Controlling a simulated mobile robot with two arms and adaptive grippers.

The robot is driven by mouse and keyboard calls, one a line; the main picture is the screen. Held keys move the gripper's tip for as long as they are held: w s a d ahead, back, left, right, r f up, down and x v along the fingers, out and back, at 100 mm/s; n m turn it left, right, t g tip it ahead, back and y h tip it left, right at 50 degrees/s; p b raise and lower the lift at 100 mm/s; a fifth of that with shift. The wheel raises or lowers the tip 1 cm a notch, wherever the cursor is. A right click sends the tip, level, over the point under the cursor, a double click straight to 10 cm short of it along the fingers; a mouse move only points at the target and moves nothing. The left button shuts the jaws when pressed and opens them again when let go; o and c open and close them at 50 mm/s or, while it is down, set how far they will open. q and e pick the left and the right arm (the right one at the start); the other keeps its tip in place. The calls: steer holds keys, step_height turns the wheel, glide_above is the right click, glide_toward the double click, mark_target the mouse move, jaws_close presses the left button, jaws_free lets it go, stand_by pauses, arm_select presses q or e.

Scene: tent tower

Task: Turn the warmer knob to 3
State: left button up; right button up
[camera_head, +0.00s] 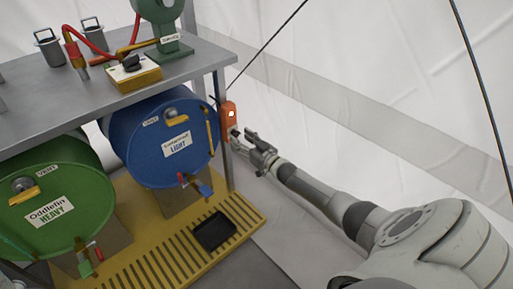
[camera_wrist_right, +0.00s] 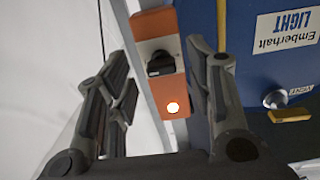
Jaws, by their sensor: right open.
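An orange box (camera_head: 229,120) with a lit lamp is fixed at the bench's right post. In the right wrist view the orange box (camera_wrist_right: 156,24) carries a black knob (camera_wrist_right: 160,64) on a pale plate, with a glowing lamp (camera_wrist_right: 172,107) below it in the picture. No number on the plate can be read. My right gripper (camera_head: 243,134) is open, close in front of the box. In the wrist view its fingers (camera_wrist_right: 157,58) show on either side of the knob, with gaps; nothing is gripped. The fingers partly hide the knob in the head view. My left gripper is out of view.
A blue drum (camera_head: 150,158) and a green drum (camera_head: 75,205) lie under the grey bench (camera_head: 60,112). A yellow box (camera_head: 148,76) with another black knob is on top. A black tray (camera_head: 214,231) rests on the yellow grating (camera_head: 165,262). Tent wall is right.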

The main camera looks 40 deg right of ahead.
steer(key=s, duration=1)
steer(key=shift+s+d, duration=0.3)
steer(key=shift+d, duration=0.1)
